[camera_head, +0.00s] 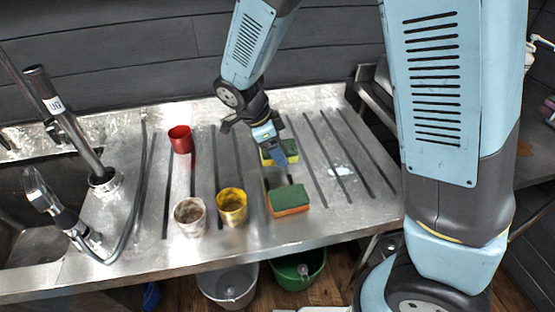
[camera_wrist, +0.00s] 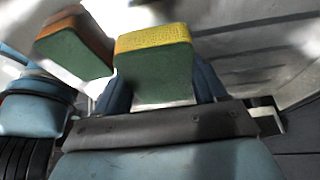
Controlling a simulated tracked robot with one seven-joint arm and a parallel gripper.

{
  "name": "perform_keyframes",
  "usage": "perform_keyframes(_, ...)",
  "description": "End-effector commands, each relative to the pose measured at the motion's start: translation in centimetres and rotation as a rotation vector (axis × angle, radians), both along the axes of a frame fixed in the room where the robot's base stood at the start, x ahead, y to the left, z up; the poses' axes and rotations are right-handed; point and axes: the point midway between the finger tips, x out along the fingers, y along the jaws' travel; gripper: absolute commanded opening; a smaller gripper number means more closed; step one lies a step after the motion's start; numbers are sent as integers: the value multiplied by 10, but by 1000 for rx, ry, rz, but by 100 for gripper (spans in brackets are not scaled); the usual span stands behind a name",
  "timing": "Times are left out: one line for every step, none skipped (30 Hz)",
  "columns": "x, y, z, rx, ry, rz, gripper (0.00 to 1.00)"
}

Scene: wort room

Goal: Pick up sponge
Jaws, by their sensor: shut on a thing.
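My gripper (camera_head: 281,155) is shut on a yellow and green sponge (camera_head: 267,157), over the ribbed drainboard of the metal sink counter. In the wrist view this sponge (camera_wrist: 154,72) sits between my two blue fingers, its yellow side along the top and its green face toward the camera. In the head view my fingers hide part of it, and I cannot tell whether it touches the counter. A second sponge, green and orange (camera_head: 288,199), lies on the drainboard nearer the front. In the wrist view this second sponge (camera_wrist: 76,48) is left of the held one.
A red cup (camera_head: 181,139), a whitish cup (camera_head: 190,217) and a yellow cup (camera_head: 232,206) stand left of the sponges. A faucet (camera_head: 62,207) and sink basin (camera_head: 30,225) are at the far left. The drainboard (camera_head: 350,210) is mostly clear on the right. Buckets stand below.

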Motion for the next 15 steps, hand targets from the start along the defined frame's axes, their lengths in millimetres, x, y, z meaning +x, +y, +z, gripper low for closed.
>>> perform_keyframes(1,1,14,6,-4,0,43)
perform_keyframes(1,1,22,6,-4,0,43)
perform_keyframes(1,1,32,6,-4,0,43)
perform_keyframes(0,1,39,6,-3,1,43)
perform_keyframes(0,1,47,6,-3,0,43)
perform_keyframes(1,1,57,5,-3,0,43)
perform_keyframes(1,1,64,6,-4,0,43)
perform_keyframes(0,0,71,5,-3,0,43)
perform_keyframes(0,1,79,5,-2,0,43)
perform_keyframes(1,1,85,5,-2,0,43)
perform_keyframes(1,1,90,5,-2,0,43)
perform_keyframes(0,0,97,3,-2,0,43)
perform_keyframes(0,0,101,3,-2,0,43)
perform_keyframes(0,0,105,2,-1,-1,43)
perform_keyframes(1,0,110,3,-2,-1,43)
